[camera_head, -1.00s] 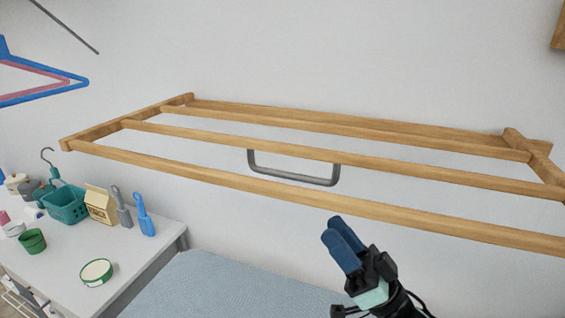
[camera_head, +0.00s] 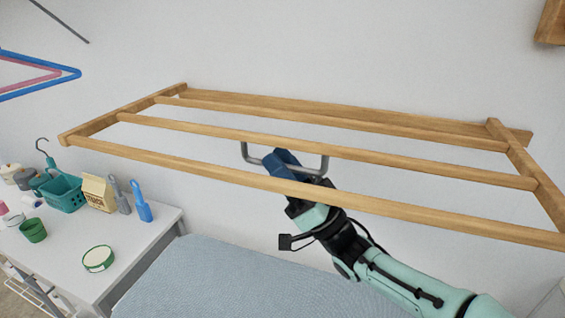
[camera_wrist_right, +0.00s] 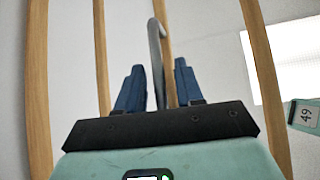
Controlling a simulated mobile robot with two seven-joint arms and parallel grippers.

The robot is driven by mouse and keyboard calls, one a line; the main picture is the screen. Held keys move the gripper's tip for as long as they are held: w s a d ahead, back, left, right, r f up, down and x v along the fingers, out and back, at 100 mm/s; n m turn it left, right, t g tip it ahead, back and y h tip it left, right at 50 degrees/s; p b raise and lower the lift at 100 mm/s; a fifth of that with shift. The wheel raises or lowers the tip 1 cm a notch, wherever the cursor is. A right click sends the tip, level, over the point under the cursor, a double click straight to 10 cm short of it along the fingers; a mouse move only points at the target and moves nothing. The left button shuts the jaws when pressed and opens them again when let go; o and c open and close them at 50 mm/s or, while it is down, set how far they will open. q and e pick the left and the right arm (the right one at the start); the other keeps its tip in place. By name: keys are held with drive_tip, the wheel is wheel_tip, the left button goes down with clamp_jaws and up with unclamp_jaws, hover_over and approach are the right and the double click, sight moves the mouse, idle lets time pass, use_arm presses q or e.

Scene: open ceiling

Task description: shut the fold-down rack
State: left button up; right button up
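The wooden fold-down rack (camera_head: 400,201) juts out from the wall, folded down, with several long bars. A grey U-shaped handle (camera_head: 325,166) hangs under its middle. My right gripper (camera_head: 281,160) is at the handle, reaching up from below and behind the front bar. In the right wrist view the grey handle (camera_wrist_right: 155,55) passes between the two blue fingers (camera_wrist_right: 155,85), which stand apart on either side of it. The front bar hides part of the gripper in the head view. My left gripper is not in view.
Below the rack is a blue-grey padded surface (camera_head: 215,280). At left a white table (camera_head: 60,258) holds a teal basket (camera_head: 66,200), a carton (camera_head: 98,195), brushes and green containers. Blue and pink hangers (camera_head: 35,75) hang at upper left.

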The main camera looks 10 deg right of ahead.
clamp_jaws()
